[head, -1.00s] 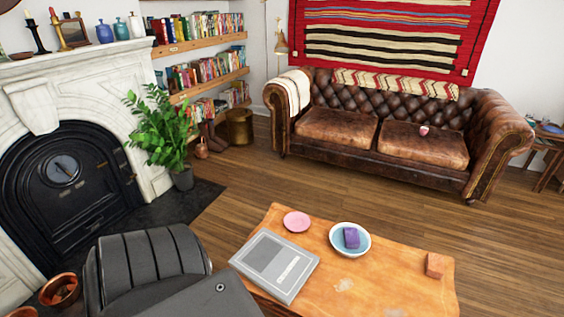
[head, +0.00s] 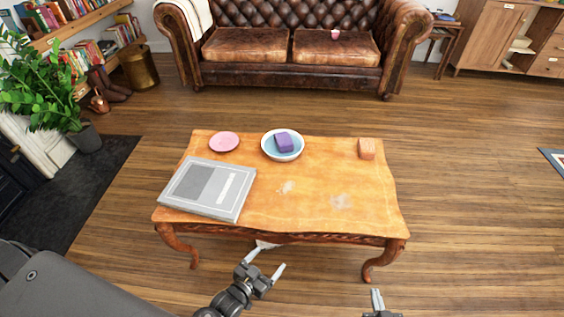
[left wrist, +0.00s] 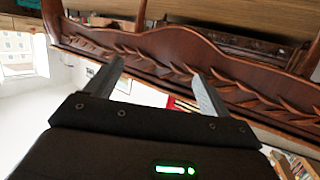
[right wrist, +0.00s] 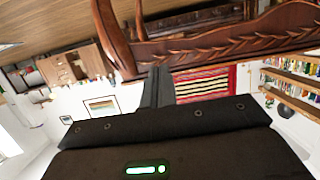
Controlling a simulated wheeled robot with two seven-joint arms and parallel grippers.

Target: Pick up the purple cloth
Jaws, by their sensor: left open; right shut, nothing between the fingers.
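The purple cloth (head: 284,142) looks like a small folded block. It rests in a white bowl with a light blue inside (head: 269,153), at the back middle of the wooden coffee table (head: 300,208). My left gripper (head: 266,263) is open and empty, in front of the table's near edge and below its top. Its two fingers also show apart in the left wrist view (left wrist: 158,85). My right gripper (head: 377,299) is at the bottom of the head view, near the table's front right leg. In the right wrist view its fingers (right wrist: 157,85) are together and empty.
A pink plate (head: 224,142) lies left of the bowl. A large grey book (head: 208,189) covers the table's left front. An orange-brown block (head: 366,149) sits at the right back. The table's middle is clear. A leather sofa (head: 290,75) stands behind, with open floor between.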

